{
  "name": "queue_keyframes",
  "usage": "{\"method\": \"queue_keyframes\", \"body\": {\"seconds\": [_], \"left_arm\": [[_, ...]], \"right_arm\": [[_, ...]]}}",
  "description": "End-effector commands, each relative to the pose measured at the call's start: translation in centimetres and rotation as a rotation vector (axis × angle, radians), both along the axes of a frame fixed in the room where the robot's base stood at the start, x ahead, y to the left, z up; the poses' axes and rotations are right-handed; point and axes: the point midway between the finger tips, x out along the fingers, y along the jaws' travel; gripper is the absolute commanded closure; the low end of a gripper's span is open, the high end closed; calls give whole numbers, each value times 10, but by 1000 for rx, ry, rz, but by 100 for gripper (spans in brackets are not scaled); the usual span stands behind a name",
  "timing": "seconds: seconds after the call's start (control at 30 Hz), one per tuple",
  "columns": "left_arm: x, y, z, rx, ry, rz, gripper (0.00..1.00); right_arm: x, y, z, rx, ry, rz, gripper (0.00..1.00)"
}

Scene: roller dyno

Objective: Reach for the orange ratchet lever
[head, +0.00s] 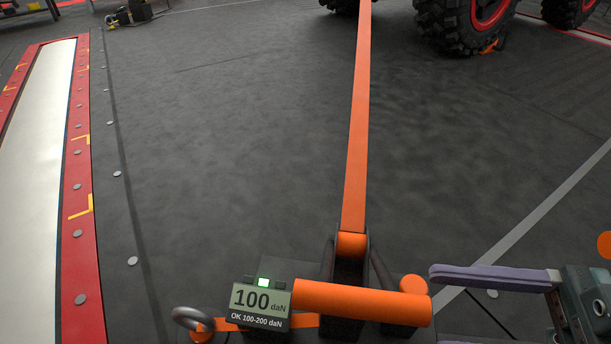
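The orange ratchet lever (362,302) is a thick horizontal bar near the bottom of the head view. It lies across the dark ratchet body (348,262), from which a taut orange strap (357,120) runs up and away. My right gripper (436,306) comes in from the right, just beyond the lever's right end. Its upper finger shows clearly; its lower finger is mostly cut off by the bottom edge. The fingers look spread, with nothing between them. Contact with the lever cannot be told. My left gripper is out of view.
A display (260,302) left of the lever reads 100 daN, OK 100-200 daN, with a green light. A metal ring (190,318) is beside it. A red-framed roller (40,150) lies at left, large tyres (465,20) at the back. The mid-floor is clear around the strap.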

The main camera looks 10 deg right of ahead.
Motion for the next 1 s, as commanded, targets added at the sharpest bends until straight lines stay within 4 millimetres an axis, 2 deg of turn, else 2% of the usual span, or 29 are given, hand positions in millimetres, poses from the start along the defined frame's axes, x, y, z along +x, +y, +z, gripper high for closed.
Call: {"method": "queue_keyframes", "body": {"seconds": [0.5,0.67,0.9,1.0], "left_arm": [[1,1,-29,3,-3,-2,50],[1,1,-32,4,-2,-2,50],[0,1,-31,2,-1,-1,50],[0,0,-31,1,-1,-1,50]], "right_arm": [[30,79,-2,5,-2,0,40],[35,89,0,2,0,-2,40],[35,90,1,2,1,-2,40],[35,90,1,2,1,-2,50]]}}
